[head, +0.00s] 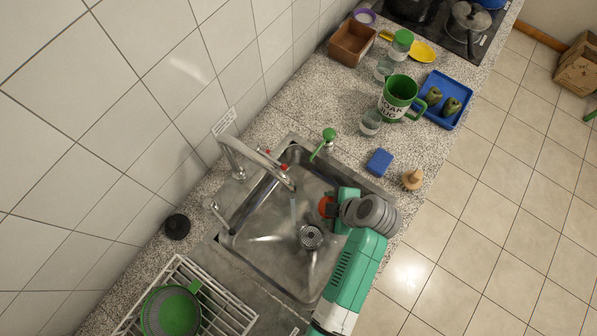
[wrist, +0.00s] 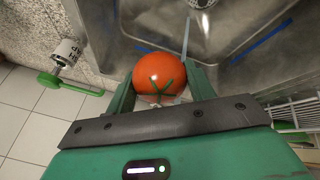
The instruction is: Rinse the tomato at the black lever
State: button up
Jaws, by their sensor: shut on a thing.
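The orange-red tomato (wrist: 160,72) with a green stem star is between the fingers of my gripper (wrist: 160,88), which is shut on it. In the head view a small part of the tomato (head: 326,206) shows at my gripper (head: 335,206), over the right side of the steel sink (head: 270,254). Red parts (head: 267,152) show near the spout. I cannot make out a black lever for certain.
A black round object (head: 177,226) lies by the wall left of the sink. A dish rack (head: 228,312) with a green colander (head: 171,314) is at the lower left. A blue sponge (head: 380,162), a wooden brush (head: 412,180), a green mug (head: 398,97) and a blue tray (head: 455,84) stand beyond the sink.

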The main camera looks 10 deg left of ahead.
dwell(0.3)
jog(key=d+r+p, duration=0.2)
jog(key=d+r, duration=0.2)
jog(key=d, duration=0.1)
jog(key=shift+w, duration=0.3)
dwell(1.1)
jog(key=w+a+r+m+h+p, duration=0.3)
jog(key=a+r+m+h, duration=0.1)
jog(key=r+m, duration=0.5)
jog(key=w+a+r+m+t+h+p, duration=0.1)
jog(key=w+a+r+m+h+p, duration=0.2)
jog(key=a+r+m, duration=0.3)
notch_tip(320, 180, up, 4)
jog(key=m+h, duration=0.1)
jog(key=m, duration=0.3)
jog(key=shift+a+h, duration=0.3)
jog(key=shift+a, duration=0.05)
